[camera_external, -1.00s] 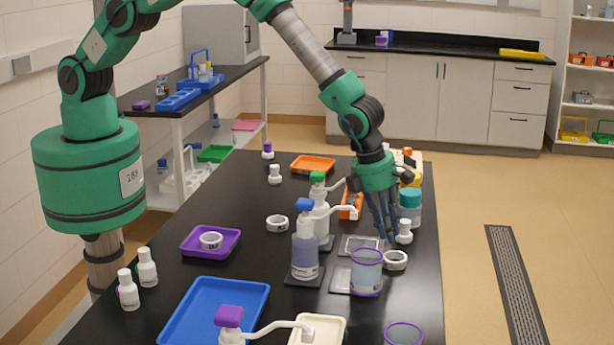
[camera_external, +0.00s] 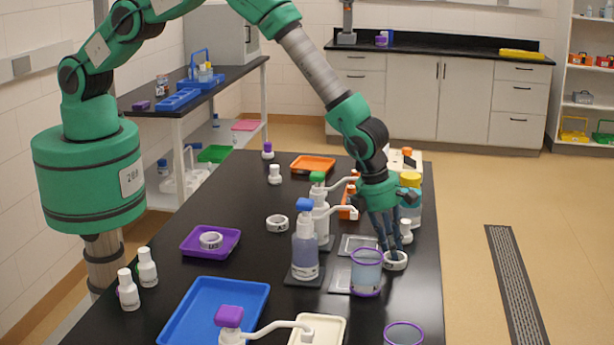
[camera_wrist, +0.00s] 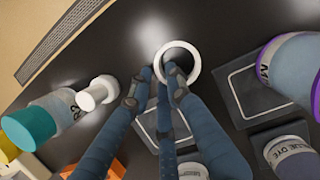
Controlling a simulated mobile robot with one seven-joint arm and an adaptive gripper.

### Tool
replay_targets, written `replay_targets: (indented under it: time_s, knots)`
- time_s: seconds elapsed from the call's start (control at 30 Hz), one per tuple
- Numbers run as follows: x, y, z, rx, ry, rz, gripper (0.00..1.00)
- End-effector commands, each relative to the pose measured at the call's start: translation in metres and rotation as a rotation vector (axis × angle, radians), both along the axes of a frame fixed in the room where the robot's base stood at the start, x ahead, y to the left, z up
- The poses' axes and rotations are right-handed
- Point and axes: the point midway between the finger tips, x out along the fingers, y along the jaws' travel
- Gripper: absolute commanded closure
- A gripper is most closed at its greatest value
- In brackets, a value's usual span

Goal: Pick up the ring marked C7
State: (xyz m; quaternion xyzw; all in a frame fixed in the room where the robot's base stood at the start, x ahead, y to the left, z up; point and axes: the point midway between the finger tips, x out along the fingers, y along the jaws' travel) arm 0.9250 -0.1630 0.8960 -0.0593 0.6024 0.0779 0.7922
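A white ring (camera_external: 396,266) lies flat on the black bench, right of the purple-rimmed beaker. Its marking is too small to read. It also shows in the wrist view (camera_wrist: 196,66).
Close to the ring stand a purple-rimmed beaker (camera_external: 366,272), a small white bottle (camera_external: 406,230) and a teal-capped jar (camera_wrist: 35,124). Pump bottles (camera_external: 305,250) stand to the left. A blue tray (camera_external: 215,305) lies at the front left.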

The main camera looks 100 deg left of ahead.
Motion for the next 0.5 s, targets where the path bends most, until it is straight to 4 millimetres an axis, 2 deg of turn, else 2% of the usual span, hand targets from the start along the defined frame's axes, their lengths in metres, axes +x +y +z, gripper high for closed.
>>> replay_targets:
  time_s: [0.2, 0.3, 0.5]
  knots:
    - [-0.0001, 0.0, 0.0001, 0.0, 0.0, 0.0, 0.82]
    - [-0.0001, -0.0001, 0.0001, 0.0, 0.0, 0.0, 1.0]
    - [0.0, -0.0001, 0.0001, 0.0, 0.0, 0.0, 1.0]
